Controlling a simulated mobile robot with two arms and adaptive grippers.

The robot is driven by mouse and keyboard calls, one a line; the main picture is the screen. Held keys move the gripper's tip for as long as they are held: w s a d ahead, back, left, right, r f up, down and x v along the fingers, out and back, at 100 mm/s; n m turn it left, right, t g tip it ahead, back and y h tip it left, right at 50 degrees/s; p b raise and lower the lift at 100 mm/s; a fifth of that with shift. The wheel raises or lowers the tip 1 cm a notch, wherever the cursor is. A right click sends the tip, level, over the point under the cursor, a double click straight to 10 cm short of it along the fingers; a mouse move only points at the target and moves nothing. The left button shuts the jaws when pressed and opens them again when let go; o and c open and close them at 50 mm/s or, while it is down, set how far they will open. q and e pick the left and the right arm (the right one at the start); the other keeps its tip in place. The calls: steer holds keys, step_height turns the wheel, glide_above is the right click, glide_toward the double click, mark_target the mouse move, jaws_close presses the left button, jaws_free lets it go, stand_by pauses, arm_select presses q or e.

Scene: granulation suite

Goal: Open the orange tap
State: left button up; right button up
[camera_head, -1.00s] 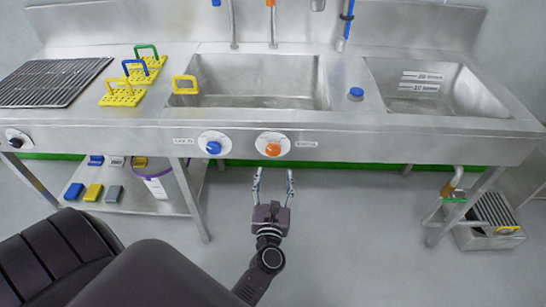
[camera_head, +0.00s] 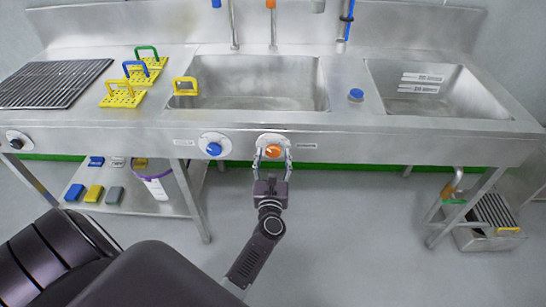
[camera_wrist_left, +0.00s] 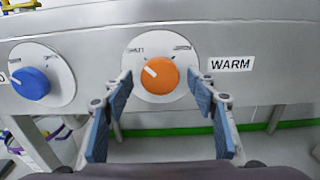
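The orange tap (camera_head: 272,151) is a round knob on a white dial on the sink's front panel. In the left wrist view the orange tap (camera_wrist_left: 160,76) has a white pointer line toward the upper left, and a WARM label (camera_wrist_left: 231,64) is to its right. My left gripper (camera_head: 272,158) is open in front of the knob. In the left wrist view its blue-padded fingers (camera_wrist_left: 160,95) stand apart on both sides of the knob's lower part; I cannot tell whether they touch it. My right gripper is not in view.
A blue knob (camera_head: 213,149) on its own dial sits left of the orange one, also in the left wrist view (camera_wrist_left: 31,83). The steel sink front (camera_head: 380,148) runs across. A lower shelf (camera_head: 130,205) with blocks and a bucket is at left.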

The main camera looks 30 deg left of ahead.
arm_select(q)
steer(key=c, duration=1.1)
steer(key=shift+m, duration=1.1)
steer(key=m+p, duration=0.2)
steer(key=m, duration=0.4)
steer(key=m+p, duration=0.1)
steer(key=m, duration=0.4)
steer(key=shift+r+m+p, duration=0.1)
steer(key=shift+m+p, duration=0.2)
steer(key=shift+m, duration=0.1)
steer(key=shift+m+p, duration=0.65)
steer(key=shift+m, duration=1.35)
steer(key=shift+s, duration=0.1)
